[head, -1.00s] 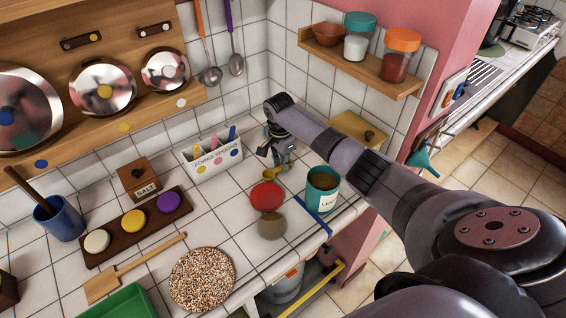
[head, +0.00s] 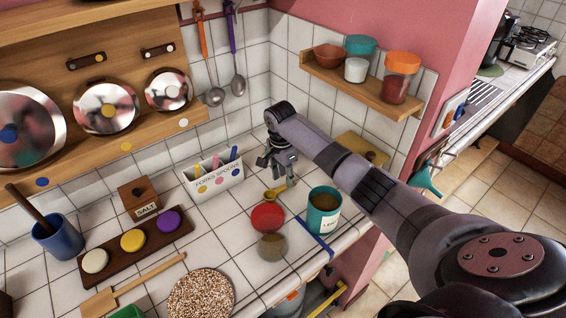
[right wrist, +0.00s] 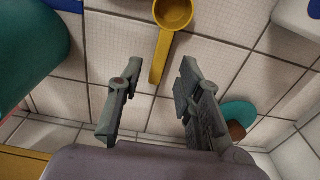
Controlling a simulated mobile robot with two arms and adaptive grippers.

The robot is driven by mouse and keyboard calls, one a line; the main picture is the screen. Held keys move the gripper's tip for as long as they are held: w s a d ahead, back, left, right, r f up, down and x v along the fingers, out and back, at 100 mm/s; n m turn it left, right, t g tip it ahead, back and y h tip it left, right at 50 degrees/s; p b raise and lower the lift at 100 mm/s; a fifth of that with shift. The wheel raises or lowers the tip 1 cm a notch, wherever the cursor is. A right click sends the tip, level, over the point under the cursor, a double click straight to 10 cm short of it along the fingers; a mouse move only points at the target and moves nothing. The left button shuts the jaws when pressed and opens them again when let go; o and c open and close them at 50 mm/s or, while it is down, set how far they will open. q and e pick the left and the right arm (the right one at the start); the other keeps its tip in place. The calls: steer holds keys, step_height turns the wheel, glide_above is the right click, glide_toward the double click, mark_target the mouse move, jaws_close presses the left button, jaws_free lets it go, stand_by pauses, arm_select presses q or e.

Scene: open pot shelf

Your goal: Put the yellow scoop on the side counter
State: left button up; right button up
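The yellow scoop (head: 275,193) lies on the white tiled counter, beyond the red bowl (head: 267,217). In the right wrist view the scoop (right wrist: 172,14) has its bowl at the top edge, and its handle runs down toward the gap between my fingers. My right gripper (head: 281,172) is close above and beside the scoop. In the right wrist view the right gripper (right wrist: 160,68) is open, its two fingers well apart with nothing clasped. A counter (head: 533,72) with a stove stands at the far right, past the pink wall. My left gripper is not in view.
A teal can (head: 324,210) stands right of the scoop, and a white utensil caddy (head: 213,180) stands left of it. A glassy bowl (head: 272,246) sits in front of the red bowl. A wall shelf with jars (head: 362,84) hangs behind my right arm.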

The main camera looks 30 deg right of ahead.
mark_target(283, 187)
step_height(283, 187, up, 8)
steer(key=b, duration=0.1)
steer(key=shift+a+r, duration=0.25)
steer(key=shift+a, duration=0.05)
